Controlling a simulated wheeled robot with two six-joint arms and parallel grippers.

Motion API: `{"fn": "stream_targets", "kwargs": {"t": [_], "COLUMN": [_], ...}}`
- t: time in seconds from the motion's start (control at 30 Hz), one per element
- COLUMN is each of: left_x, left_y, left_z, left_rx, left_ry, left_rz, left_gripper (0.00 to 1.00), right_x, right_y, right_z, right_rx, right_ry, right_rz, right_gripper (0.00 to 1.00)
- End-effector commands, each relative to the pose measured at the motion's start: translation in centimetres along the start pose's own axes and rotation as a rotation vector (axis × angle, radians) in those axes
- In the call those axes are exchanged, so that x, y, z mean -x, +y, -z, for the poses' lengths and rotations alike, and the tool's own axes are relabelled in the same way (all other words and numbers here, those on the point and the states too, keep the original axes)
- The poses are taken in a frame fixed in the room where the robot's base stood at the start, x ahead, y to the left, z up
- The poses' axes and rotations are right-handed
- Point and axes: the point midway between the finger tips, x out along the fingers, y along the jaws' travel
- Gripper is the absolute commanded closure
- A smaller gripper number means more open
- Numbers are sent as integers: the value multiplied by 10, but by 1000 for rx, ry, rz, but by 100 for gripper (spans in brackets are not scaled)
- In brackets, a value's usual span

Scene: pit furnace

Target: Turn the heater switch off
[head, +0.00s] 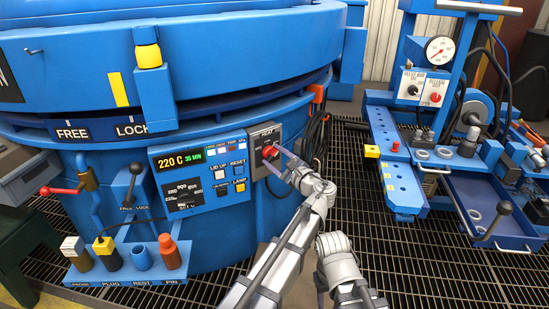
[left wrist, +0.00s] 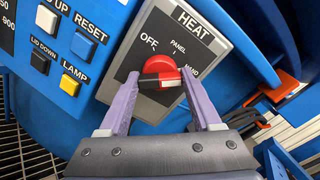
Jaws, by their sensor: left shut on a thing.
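The heater switch is a red round knob (left wrist: 158,72) with a dark bar handle, on a grey plate marked HEAT (left wrist: 195,27) with OFF, PANEL and HAND positions. In the head view the red knob (head: 269,152) sits on the furnace front, right of the display panel. My left gripper (head: 276,152) is at the knob; in the left wrist view its two purple fingers (left wrist: 160,82) are shut on the knob from either side. Which label the handle points to is hard to tell. My right gripper's fingers do not show.
The control panel (head: 203,150) with its display and LID UP, RESET and LAMP buttons is close left of the switch. Black cables (head: 316,135) hang at its right. A blue cart (head: 400,185) stands further right, across the open grating floor (head: 420,260).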

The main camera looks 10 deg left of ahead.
Motion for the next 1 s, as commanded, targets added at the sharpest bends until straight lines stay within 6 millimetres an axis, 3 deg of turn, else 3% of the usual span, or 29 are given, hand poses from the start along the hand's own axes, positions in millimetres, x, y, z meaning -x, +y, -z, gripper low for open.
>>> {"fn": "stream_targets", "kwargs": {"t": [0.03,0.4,0.67,1.0], "left_x": [0,0,0,0], "left_y": [0,0,1,1], "left_z": [0,0,0,0], "left_rx": [0,0,41,285], "left_ry": [0,0,0,0], "left_rz": [-1,-1,-1,-2], "left_gripper": [52,91,91,91], "right_x": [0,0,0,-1], "right_y": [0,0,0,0], "right_z": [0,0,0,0], "right_rx": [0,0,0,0], "right_ry": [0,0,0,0], "right_rz": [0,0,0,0], "right_gripper": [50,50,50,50]}}
